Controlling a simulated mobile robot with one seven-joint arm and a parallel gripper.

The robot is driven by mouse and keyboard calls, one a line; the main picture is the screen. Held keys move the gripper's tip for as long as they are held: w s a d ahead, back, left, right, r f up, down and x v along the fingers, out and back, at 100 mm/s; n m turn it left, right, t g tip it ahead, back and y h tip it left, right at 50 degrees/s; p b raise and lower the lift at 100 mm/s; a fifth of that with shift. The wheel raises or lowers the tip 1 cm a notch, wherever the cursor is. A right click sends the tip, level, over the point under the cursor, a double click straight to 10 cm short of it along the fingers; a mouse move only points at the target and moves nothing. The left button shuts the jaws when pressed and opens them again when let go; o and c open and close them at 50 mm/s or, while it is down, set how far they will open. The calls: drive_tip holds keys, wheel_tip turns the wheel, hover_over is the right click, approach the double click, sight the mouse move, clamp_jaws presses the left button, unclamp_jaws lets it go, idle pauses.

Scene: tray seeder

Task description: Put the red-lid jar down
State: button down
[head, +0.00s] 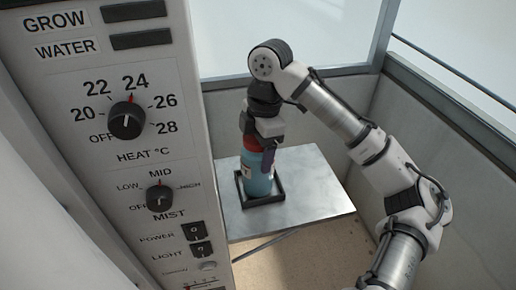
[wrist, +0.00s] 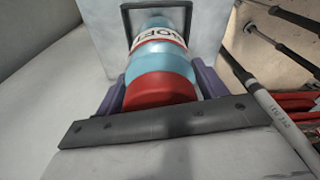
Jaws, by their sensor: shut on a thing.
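The jar (head: 257,183) has a blue body and a red lid, and it is upright in the head view. My gripper (head: 258,153) is above it, shut on its upper part. In the wrist view the red lid (wrist: 161,91) sits between my two purple fingers, with the blue body and a white label beyond it. A black square frame (head: 272,199) lies on the metal table, and the jar's bottom appears inside its outline. It also shows in the wrist view (wrist: 126,23). I cannot tell whether the jar's bottom touches the table.
The metal table (head: 315,200) has bare room right of the frame. A control panel (head: 125,150) with knobs and switches stands close on the left. Grey walls with a glazed upper part enclose the back and right. Rods and red parts (wrist: 290,105) show at the right in the wrist view.

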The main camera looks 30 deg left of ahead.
drive_tip(key=shift+f, duration=0.1)
drive_tip(key=shift+f, duration=0.1)
drive_tip(key=shift+c, duration=0.8)
unclamp_jaws()
drive_tip(key=r, duration=0.8)
drive_tip(key=w+r, duration=0.1)
drive_tip(key=r, duration=0.3)
drive_tip(key=shift+w+d+r, duration=0.1)
drive_tip(key=shift+d+r, duration=0.1)
drive_tip(key=shift+d, duration=0.2)
